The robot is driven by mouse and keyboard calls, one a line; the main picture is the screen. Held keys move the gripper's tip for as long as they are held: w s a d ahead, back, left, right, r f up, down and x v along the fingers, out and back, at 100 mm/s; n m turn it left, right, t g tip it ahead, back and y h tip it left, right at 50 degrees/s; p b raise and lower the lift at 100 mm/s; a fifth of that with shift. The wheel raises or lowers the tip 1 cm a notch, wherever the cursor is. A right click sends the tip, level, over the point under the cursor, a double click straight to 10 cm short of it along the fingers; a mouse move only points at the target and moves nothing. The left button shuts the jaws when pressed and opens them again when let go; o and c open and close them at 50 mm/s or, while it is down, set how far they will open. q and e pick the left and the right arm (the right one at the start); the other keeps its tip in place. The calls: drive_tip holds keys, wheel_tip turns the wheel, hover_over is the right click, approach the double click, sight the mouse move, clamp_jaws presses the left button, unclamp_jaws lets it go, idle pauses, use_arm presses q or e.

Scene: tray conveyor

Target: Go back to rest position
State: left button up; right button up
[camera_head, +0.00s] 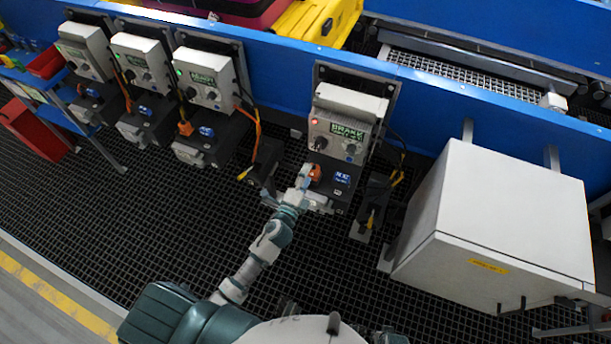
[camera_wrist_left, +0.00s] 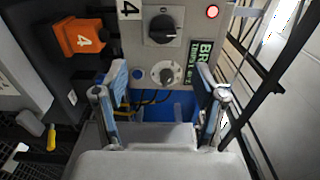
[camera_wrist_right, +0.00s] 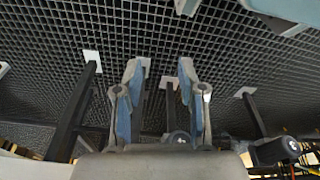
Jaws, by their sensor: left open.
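My left gripper (camera_head: 304,178) reaches out in front of a grey control box (camera_head: 338,132) with a brake label, two knobs and a lit red lamp. In the left wrist view the left gripper (camera_wrist_left: 162,82) is open and empty, its fingers apart in front of the panel below the lower knob (camera_wrist_left: 163,73).
Several similar control boxes (camera_head: 205,78) line the blue conveyor frame (camera_head: 268,45) to the left. A large white cabinet (camera_head: 505,205) stands at the right. A red bin (camera_head: 35,130) is at the far left. Open floor grating (camera_head: 150,215) lies to the left of my left arm.

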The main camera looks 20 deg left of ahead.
use_arm(q)
drive_tip(key=shift+s, duration=0.15)
idle(0.4)
drive_tip(key=s+a+f+n+g+y, duration=0.1)
drive_tip(key=s+f+n+g, duration=0.2)
drive_tip(key=f, duration=0.4)
drive_tip(key=s+a+f+n+g+p, duration=0.1)
drive_tip(key=s+f+n+g, duration=0.2)
drive_tip(key=f, duration=0.4)
drive_tip(key=s+a+f+n+g+y, duration=0.1)
drive_tip(key=s+a+f+n, duration=0.1)
drive_tip(key=s+f, duration=0.45)
drive_tip(key=s+d+f+n+g, duration=0.1)
drive_tip(key=s+f+n+g, duration=0.3)
drive_tip(key=s+f, duration=0.5)
drive_tip(key=s+d+f+n+g+h+p, duration=0.1)
drive_tip(key=s+f+n+g, duration=0.3)
drive_tip(key=s+f, duration=0.5)
drive_tip(key=s+g, duration=0.1)
drive_tip(key=s, duration=0.4)
drive_tip(key=shift+s+h, duration=0.15)
drive_tip(key=shift+h, duration=0.15)
use_arm(e)
drive_tip(key=s+f, duration=0.2)
drive_tip(key=f, duration=0.1)
drive_tip(key=s+f, duration=0.1)
drive_tip(key=shift+d+f, duration=0.2)
drive_tip(key=shift+f, duration=0.15)
drive_tip(key=shift+w, duration=0.1)
